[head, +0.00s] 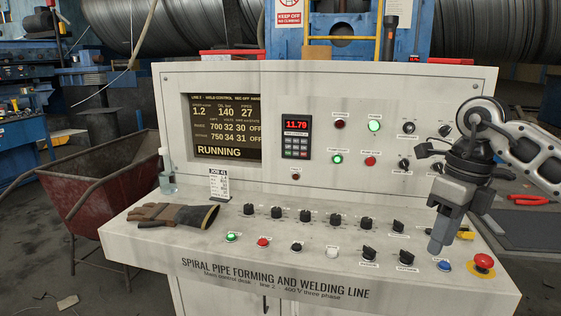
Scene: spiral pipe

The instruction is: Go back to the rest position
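My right gripper (436,246) comes in from the right and points down over the right part of the control desk (330,264). Its fingers look closed together, with nothing visible between them. The fingertips are just behind and left of a blue button (444,266) and appear apart from it. A red emergency stop knob (484,262) is to the right of the fingertips. My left gripper is not in view. The screen (226,126) reads RUNNING, and a red display (297,124) reads 11.79.
Several black knobs (305,216) line the desk top. Work gloves (174,215), a small bottle (167,172) and a tag card (219,184) are at its left. A red cart (100,182) stands left of the desk. Red-handled pliers (533,200) lie at the right.

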